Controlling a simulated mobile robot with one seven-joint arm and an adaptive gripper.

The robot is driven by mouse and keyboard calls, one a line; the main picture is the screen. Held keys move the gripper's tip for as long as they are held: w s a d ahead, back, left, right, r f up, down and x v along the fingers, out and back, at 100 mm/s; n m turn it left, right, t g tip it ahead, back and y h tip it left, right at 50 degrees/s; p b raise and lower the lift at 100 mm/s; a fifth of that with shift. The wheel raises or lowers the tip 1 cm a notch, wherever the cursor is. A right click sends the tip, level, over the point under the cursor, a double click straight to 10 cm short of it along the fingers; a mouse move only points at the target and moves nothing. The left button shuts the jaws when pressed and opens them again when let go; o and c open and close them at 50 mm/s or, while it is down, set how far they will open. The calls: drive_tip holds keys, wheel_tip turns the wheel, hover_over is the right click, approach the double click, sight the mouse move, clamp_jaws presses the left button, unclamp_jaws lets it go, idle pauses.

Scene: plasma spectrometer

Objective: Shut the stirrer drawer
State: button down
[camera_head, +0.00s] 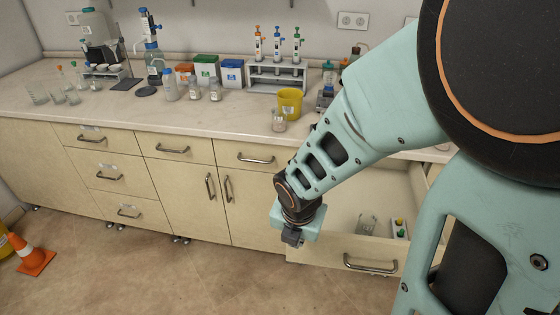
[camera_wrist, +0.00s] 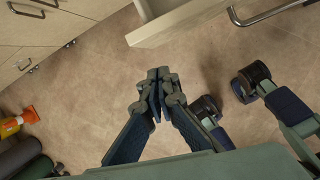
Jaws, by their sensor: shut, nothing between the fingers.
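A cream drawer (camera_head: 340,246) is pulled far out of the bench at the lower right in the head view. It has a grey bar handle (camera_head: 371,264) on its front. I cannot tell from a label whether it is the stirrer drawer. My gripper (camera_head: 292,240) is at the left end of the drawer front, pointing down. In the wrist view my gripper (camera_wrist: 158,82) is shut and empty over the floor. The drawer front (camera_wrist: 175,25) and its handle (camera_wrist: 268,14) show at the top there, apart from the fingertips.
The drawer holds a glass vessel (camera_head: 367,222) and a small rack (camera_head: 399,228) with coloured tops. The worktop (camera_head: 215,117) bears bottles, boxes, a yellow beaker (camera_head: 290,102) and a pipette stand (camera_head: 277,76). An orange cone (camera_head: 34,256) stands at the far left. The floor (camera_head: 190,275) in front is clear.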

sight(299, 252)
drive_tip(key=shift+w+d+f+n+g+b, duration=0.15)
drive_tip(key=shift+w+d+f+n+b, duration=0.35)
drive_tip(key=shift+f+b, duration=1.4)
drive_tip(key=shift+w+d+f+n+g+b, duration=0.2)
drive_tip(key=shift+w+f+b, duration=0.55)
drive_tip(key=shift+f+b, duration=1.15)
drive_tip(key=shift+w+d+f+n+g+b, duration=0.1)
drive_tip(key=shift+w+d+f+n+b, duration=0.4)
drive_tip(key=shift+f+b, duration=1.4)
drive_tip(key=shift+w+a+r, duration=0.1)
drive_tip(key=shift+a, duration=0.1)
